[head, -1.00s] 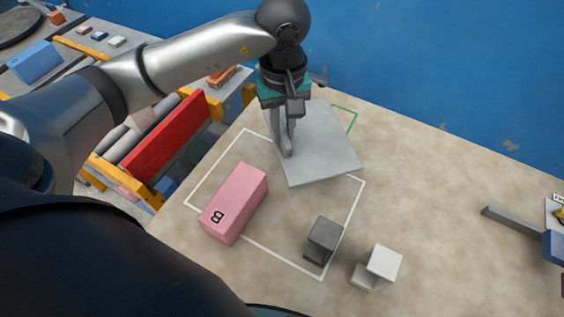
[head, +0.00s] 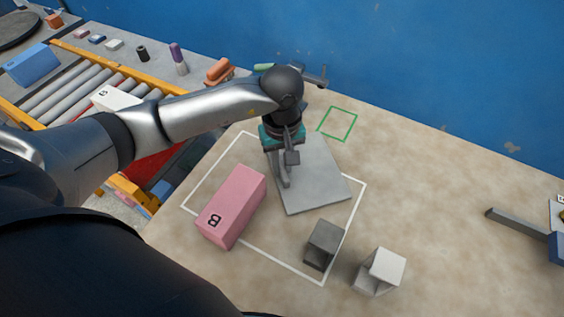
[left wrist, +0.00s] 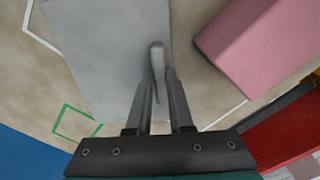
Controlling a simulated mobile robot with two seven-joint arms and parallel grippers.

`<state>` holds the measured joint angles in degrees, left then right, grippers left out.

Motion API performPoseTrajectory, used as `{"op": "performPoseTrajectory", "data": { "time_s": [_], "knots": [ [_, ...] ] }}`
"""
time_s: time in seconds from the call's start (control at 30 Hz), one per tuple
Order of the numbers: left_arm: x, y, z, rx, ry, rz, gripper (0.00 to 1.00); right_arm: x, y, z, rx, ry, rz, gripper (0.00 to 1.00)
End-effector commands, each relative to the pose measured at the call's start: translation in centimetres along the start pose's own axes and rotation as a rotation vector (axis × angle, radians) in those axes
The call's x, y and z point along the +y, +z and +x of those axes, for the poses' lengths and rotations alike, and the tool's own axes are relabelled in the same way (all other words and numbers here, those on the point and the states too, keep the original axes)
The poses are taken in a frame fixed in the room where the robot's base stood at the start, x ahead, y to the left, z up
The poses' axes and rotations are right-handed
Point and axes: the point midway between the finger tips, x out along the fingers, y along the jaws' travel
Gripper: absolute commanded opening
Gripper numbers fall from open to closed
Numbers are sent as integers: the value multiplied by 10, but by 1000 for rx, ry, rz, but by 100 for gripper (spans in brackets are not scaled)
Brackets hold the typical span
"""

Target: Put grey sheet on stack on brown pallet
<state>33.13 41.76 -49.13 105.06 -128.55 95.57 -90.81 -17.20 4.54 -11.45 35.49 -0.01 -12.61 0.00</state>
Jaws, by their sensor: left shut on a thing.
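The grey sheet (head: 318,178) is a flat light-grey panel at the middle of the beige table, mostly inside the white outline. My left gripper (head: 285,183) is shut on the grey sheet at its left side, with the fingers pointing down. In the left wrist view the sheet (left wrist: 100,50) reaches from the fingers (left wrist: 157,85) to the upper left. I cannot tell whether the sheet touches the table or hangs just above it. No brown pallet or stack can be made out. My right gripper is not in view.
A pink box (head: 232,205) lies left of the sheet. A dark grey block (head: 323,243) and a white block (head: 382,270) stand in front. A green outline (head: 338,123) is empty behind. A roller conveyor (head: 75,85) is at left; the table's right middle is clear.

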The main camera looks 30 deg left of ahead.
Motion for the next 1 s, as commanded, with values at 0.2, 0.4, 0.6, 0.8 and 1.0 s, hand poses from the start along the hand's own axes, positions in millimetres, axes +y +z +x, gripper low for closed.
{"op": "performPoseTrajectory", "data": {
  "time_s": [0.2, 0.4, 0.6, 0.8, 1.0],
  "knots": [
    [0, 0, 3, 0, -1, 1, 26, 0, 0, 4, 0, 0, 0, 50],
    [0, 0, 3, 0, -1, 0, 49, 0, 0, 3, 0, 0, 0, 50],
    [0, 0, 3, 0, -1, 0, 49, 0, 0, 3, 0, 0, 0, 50],
    [0, -1, -5, 1, 1, 0, 49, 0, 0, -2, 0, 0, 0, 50],
    [1, -2, -46, 5, 3, 1, 49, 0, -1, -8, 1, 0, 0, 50]
  ]
}}
